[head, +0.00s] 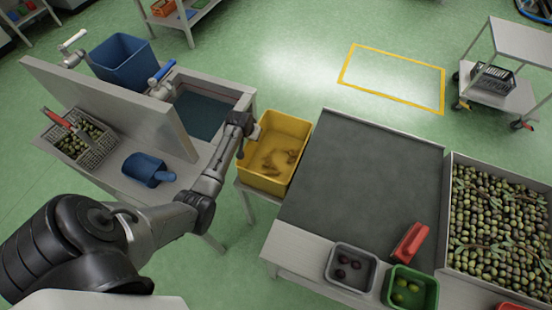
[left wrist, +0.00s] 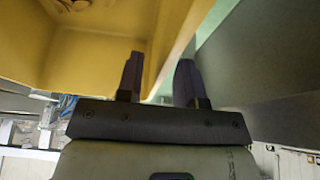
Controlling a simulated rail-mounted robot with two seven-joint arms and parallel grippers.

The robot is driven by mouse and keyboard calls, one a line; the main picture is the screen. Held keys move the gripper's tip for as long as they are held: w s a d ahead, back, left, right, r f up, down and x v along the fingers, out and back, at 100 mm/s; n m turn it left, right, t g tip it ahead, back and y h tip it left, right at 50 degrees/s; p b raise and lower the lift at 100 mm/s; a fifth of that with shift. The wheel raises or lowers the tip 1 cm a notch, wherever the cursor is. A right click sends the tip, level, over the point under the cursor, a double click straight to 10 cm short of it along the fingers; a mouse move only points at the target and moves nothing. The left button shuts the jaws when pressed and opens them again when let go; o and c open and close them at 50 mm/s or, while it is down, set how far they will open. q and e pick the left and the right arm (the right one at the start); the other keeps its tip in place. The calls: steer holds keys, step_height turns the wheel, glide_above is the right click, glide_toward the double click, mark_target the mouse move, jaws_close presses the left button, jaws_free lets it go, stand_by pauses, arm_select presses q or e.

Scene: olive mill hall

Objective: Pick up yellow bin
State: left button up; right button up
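The yellow bin (head: 263,183) stands on a low support between the sink bench and the dark-topped sorting table, with some brown debris inside. My left gripper (head: 243,143) is at the bin's left rim in the head view. In the left wrist view, the bin (left wrist: 95,25) fills the upper left. The fingers of my left gripper (left wrist: 158,82) are apart, with the bin's wall running between them. There appears to be space between the fingers and the wall; contact cannot be told. My right gripper is not in view.
The sorting table (head: 360,180) is close on the bin's right, with a grey tub (head: 351,268), a green tub (head: 410,289) and a red scoop (head: 410,243). An olive crate (head: 448,210) stands further right. The sink bench (head: 205,82) with a raised panel (head: 120,105) is left.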

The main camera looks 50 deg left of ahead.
arm_select(q)
steer(key=x, duration=0.2)
steer(key=shift+w+f+b, duration=0.1)
steer(key=shift+f+b, duration=0.15)
steer(key=shift+b, duration=0.1)
jaws_close()
stand_by(1.2)
